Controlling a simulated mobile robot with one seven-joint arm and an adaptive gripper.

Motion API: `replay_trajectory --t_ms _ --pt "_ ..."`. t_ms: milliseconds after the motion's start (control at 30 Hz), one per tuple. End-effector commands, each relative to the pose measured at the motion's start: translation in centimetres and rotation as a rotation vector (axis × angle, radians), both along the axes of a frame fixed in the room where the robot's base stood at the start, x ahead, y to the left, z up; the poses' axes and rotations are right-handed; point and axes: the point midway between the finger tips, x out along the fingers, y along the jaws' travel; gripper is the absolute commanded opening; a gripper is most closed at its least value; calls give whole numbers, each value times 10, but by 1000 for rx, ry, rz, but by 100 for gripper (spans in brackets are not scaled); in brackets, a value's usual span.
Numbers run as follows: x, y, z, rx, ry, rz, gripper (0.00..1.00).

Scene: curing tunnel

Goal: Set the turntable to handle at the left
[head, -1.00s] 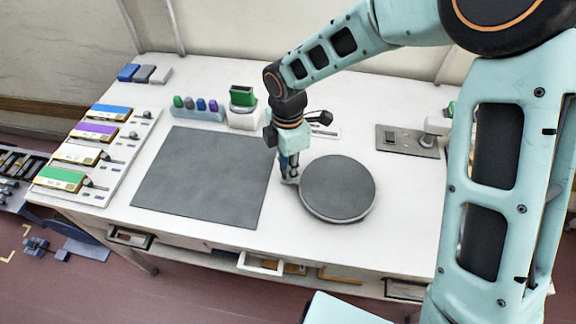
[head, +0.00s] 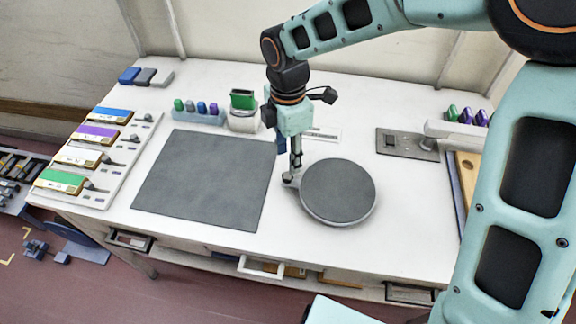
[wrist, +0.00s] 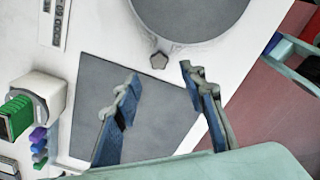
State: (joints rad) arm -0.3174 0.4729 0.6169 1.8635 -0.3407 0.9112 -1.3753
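The turntable (head: 338,191) is a dark grey disc with a light rim on the white table, right of the grey mat. Its small handle (head: 289,181) sticks out at the disc's left side in the head view. In the wrist view the turntable (wrist: 190,14) is at the top, with the dark knob of the handle (wrist: 159,60) on a tab at its edge. My gripper (head: 295,167) is just above the handle. In the wrist view its two fingers (wrist: 160,78) are spread apart with nothing between them, and the knob shows beyond the fingertips.
The grey mat (head: 206,179) lies left of the turntable. Behind it stand a blue rack of coloured pegs (head: 197,113) and a white holder with a green top (head: 243,112). A dark switch panel (head: 405,145) is at the back right. Coloured boxes (head: 88,137) line the left edge.

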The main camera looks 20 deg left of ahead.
Motion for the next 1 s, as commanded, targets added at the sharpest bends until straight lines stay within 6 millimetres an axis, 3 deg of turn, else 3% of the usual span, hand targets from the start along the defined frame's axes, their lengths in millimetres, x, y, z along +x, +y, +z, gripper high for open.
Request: replay_trajectory --t_ms 100,300,900,1000 --pt "1 0 24 2 -3 -1 38" --pt "0 0 47 0 0 1 38" --pt "0 0 52 -1 1 -1 38" --pt "8 -4 51 0 -14 -27 38"
